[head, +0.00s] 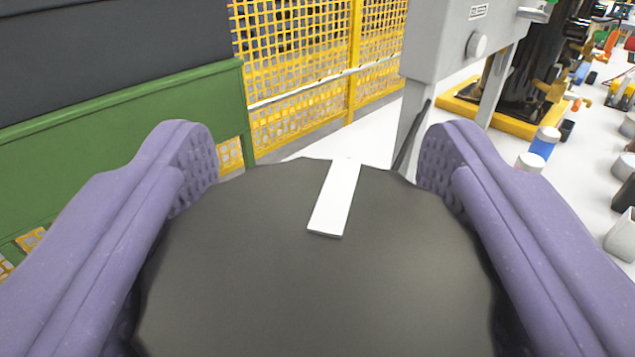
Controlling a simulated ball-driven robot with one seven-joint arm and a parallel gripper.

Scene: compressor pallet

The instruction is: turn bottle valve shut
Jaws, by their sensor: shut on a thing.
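The bottle valve's handwheel (300,270) is a large dark grey knob with a slightly scalloped rim, filling the lower middle of the head view. A white bar mark (335,200) on its top runs from near the centre to the far rim, leaning slightly right. My gripper (318,165) has two purple fingers, one on each side of the knob. It is shut on the knob, with the fingers against its left and right sides. The bottle and the valve body below the knob are hidden.
A green frame with a dark panel (110,50) stands at the left. Yellow mesh fencing (300,80) is behind. A grey box on legs (450,40) stands beyond the knob at right. Blue-and-white containers (543,145) and other items stand on the white floor at right.

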